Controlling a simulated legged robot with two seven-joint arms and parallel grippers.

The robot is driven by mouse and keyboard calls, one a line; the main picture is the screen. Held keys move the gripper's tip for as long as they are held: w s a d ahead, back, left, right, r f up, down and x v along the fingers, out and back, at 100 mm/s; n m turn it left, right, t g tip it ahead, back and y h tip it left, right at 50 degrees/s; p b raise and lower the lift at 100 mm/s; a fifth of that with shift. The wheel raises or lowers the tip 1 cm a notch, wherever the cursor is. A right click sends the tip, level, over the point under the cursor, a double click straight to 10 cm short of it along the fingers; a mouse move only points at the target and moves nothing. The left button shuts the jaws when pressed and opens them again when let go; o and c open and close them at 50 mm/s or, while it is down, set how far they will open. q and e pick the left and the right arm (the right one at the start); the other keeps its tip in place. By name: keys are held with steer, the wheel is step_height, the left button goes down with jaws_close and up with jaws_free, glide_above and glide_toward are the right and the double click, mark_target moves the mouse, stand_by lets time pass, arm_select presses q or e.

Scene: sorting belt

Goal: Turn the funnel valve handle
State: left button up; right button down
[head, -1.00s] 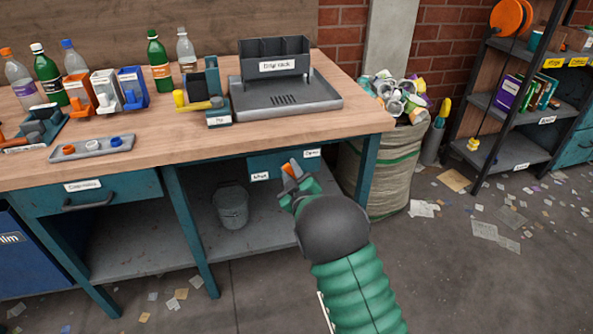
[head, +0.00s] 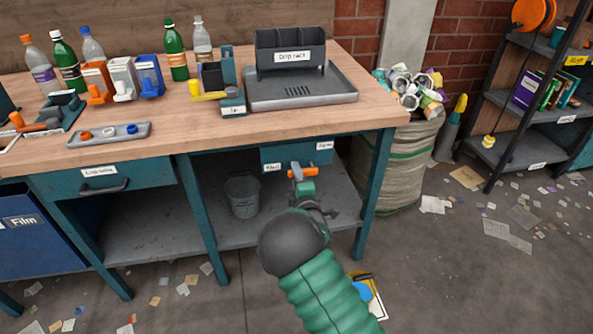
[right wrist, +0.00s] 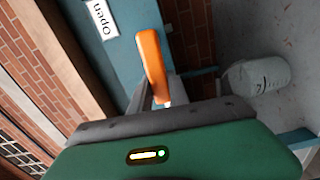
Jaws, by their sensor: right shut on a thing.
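The orange valve handle (head: 309,171) is at a teal panel (head: 285,156) under the bench top, between two white labels. The right label (head: 325,146) reads "Open" in the right wrist view (right wrist: 103,20); the left label (head: 272,167) is too small to read surely. My right gripper (head: 303,178) is shut on the handle. In the right wrist view, the orange handle (right wrist: 151,58) stands up from between the grey fingers (right wrist: 162,92). The handle's pivot is hidden behind the gripper. My left gripper is not in view.
A grey bucket (head: 243,198) stands on the lower shelf, left of my right gripper. The bench top (head: 200,135) overhangs the handle. Papers litter the floor.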

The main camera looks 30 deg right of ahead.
steer(key=shift+a+f+n, duration=0.15)
steer(key=shift+f+n, duration=0.25)
steer(key=shift+f, duration=0.1)
steer(key=shift+s+f, duration=0.1)
steer(key=c, duration=1.2)
jaws_free()
steer(key=shift+c, duration=0.2)
steer(key=shift+r, duration=0.2)
steer(key=shift+s+r, duration=0.1)
steer(key=shift+s, duration=0.1)
steer(key=p+v, duration=0.4)
steer(key=v, duration=1.2)
steer(key=shift+s, duration=0.2)
